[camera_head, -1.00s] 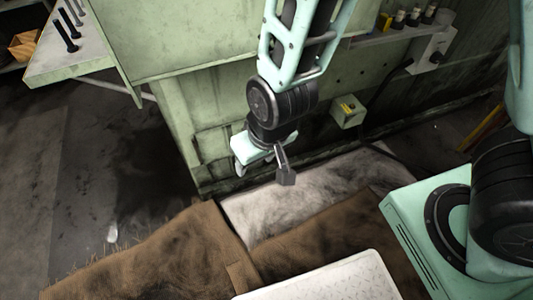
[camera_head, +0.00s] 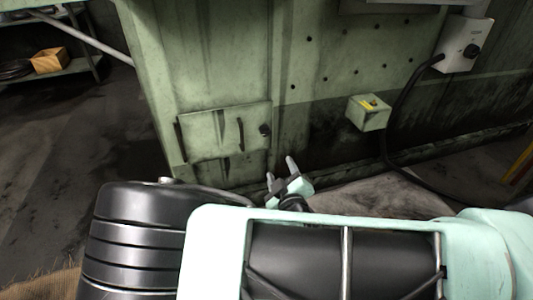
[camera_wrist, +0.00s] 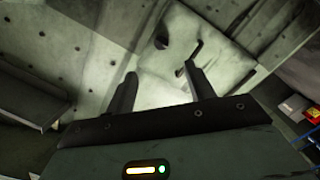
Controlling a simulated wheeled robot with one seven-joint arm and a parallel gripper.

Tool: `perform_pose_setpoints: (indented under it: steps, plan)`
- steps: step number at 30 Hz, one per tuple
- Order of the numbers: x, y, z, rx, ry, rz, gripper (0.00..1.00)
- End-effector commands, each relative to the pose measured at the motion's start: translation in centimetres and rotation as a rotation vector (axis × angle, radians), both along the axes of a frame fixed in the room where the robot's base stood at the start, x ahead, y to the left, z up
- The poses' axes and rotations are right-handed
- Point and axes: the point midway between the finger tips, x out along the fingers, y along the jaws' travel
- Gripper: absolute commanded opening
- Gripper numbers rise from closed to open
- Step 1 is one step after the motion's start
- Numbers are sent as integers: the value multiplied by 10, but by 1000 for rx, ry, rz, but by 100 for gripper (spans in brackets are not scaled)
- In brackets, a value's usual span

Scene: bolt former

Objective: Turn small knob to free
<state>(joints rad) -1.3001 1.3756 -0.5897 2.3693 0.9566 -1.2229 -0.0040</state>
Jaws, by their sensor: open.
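A small dark knob (camera_head: 265,130) sits near the right edge of a small green access door (camera_head: 205,128) low on the machine's side. A dark bar handle (camera_head: 241,134) stands to its left on the door. In the wrist view, a dark round piece that looks like the knob (camera_wrist: 161,40) lies beyond the fingertips, with the handle (camera_wrist: 196,48) to its right. My gripper (camera_head: 280,169) is open and empty, below and slightly right of the knob. In the wrist view, its two fingers (camera_wrist: 160,75) point toward the door, apart from the knob. The knob's turned position is too small to tell.
A small green box with a yellow label (camera_head: 369,112) projects from the machine wall. A grey switch box (camera_head: 463,45) has a black knob and a hanging cable (camera_head: 392,110). My own arm covers the lower foreground. Open floor lies to the left.

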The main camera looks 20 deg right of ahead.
Motion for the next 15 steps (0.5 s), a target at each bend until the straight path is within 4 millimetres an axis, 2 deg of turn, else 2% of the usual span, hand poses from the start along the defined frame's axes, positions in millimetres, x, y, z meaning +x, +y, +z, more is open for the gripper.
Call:
perform_pose_setpoints:
  steps: [1, 8, 15]
  plan:
    - [1, 2, -7, -18, -30, 20, 54]
    - [12, 3, -3, -35, -69, 40, 54]
    - [55, 0, -5, -33, -67, 38, 54]
